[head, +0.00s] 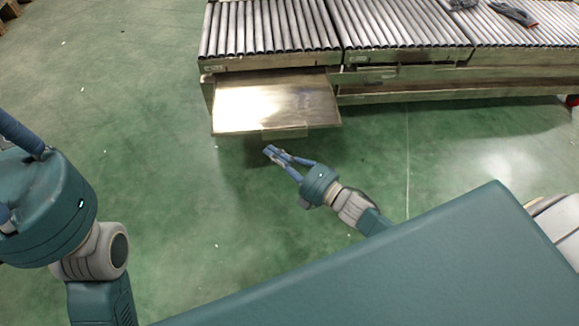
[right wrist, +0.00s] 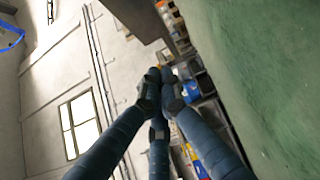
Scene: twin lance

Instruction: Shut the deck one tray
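The deck one tray (head: 275,100) is a flat metal tray that sticks out from under the left section of the roller conveyor. A small lip or handle (head: 284,133) shows on its front edge. My right gripper (head: 270,151) is in front of the tray, just below its front edge in the head view, and appears apart from it. In the right wrist view its blue fingers (right wrist: 165,82) come together at the tips with nothing seen between them. My left gripper (head: 20,132) is at the left edge, far from the tray, with its fingertips out of frame.
The roller conveyor (head: 270,27) runs along the top, with other tray fronts (head: 375,75) flush under its further sections. Dark gloves (head: 513,13) lie on the right rollers. The green floor (head: 140,100) around the tray is clear.

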